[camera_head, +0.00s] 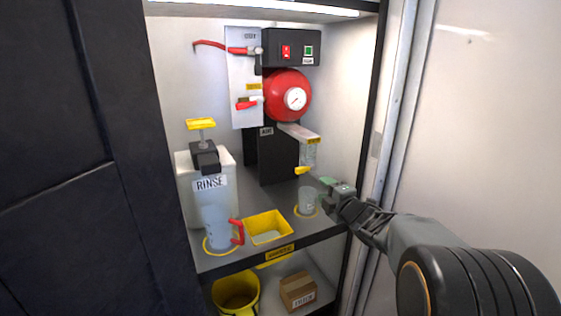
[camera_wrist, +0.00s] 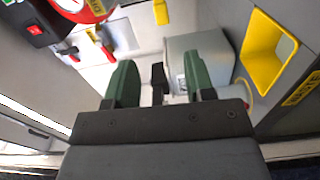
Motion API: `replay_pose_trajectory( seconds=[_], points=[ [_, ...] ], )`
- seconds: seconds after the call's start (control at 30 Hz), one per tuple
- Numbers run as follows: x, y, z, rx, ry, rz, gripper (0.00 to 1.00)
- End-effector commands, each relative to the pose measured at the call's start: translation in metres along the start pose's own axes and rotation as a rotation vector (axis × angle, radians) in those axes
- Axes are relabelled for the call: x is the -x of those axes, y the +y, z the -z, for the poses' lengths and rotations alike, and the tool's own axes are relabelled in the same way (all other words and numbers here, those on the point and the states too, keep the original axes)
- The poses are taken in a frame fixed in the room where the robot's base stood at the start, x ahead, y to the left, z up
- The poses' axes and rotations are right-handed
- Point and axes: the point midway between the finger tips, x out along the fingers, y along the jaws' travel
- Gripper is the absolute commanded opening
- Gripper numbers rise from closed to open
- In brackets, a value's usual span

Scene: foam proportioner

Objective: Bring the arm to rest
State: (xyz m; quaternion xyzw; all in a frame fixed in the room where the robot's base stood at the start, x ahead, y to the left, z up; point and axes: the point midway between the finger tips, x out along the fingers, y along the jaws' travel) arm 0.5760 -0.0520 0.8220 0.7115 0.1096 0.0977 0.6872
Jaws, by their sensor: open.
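My gripper (camera_head: 333,188) reaches in from the right in the head view, at the right front of the cabinet shelf. It is close to a clear cup (camera_head: 307,201) that stands on a yellow ring mark; I cannot tell whether they touch. In the wrist view my gripper (camera_wrist: 160,82) shows two green fingers spread apart with nothing held between them. The foam unit with its red round tank (camera_head: 288,95) and gauge stands at the back of the cabinet. A clear jug (camera_head: 217,226) with a red handle stands on the shelf at the front left.
A white RINSE container (camera_head: 226,163) with a yellow-topped pump stands at the left. Below are a yellow bucket (camera_head: 236,291) and a cardboard box (camera_head: 298,291). The cabinet's right frame (camera_head: 364,130) is close to my arm.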

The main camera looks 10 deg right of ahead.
Motion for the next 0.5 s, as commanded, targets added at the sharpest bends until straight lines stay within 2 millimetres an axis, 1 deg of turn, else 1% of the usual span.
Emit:
replay_pose_trajectory(
  seconds=[0.03, 0.17, 0.2, 0.27, 0.3, 0.37, 0.47, 0.5],
  points=[
    [0.002, 0.016, 0.001, -0.021, -0.022, 0.01, 0.49],
    [0.014, 0.055, 0.001, -0.156, -0.145, 0.073, 0.49],
    [0.02, 0.069, 0.001, -0.219, -0.198, 0.099, 0.49],
    [0.033, 0.09, 0.003, -0.327, -0.286, 0.143, 0.49],
    [0.043, 0.102, 0.005, -0.405, -0.347, 0.174, 0.49],
    [0.059, 0.117, 0.009, -0.527, -0.438, 0.221, 0.49],
    [0.09, 0.138, 0.022, -0.728, -0.586, 0.303, 0.49],
    [0.103, 0.146, 0.029, -0.806, -0.64, 0.339, 0.49]
  ],
)
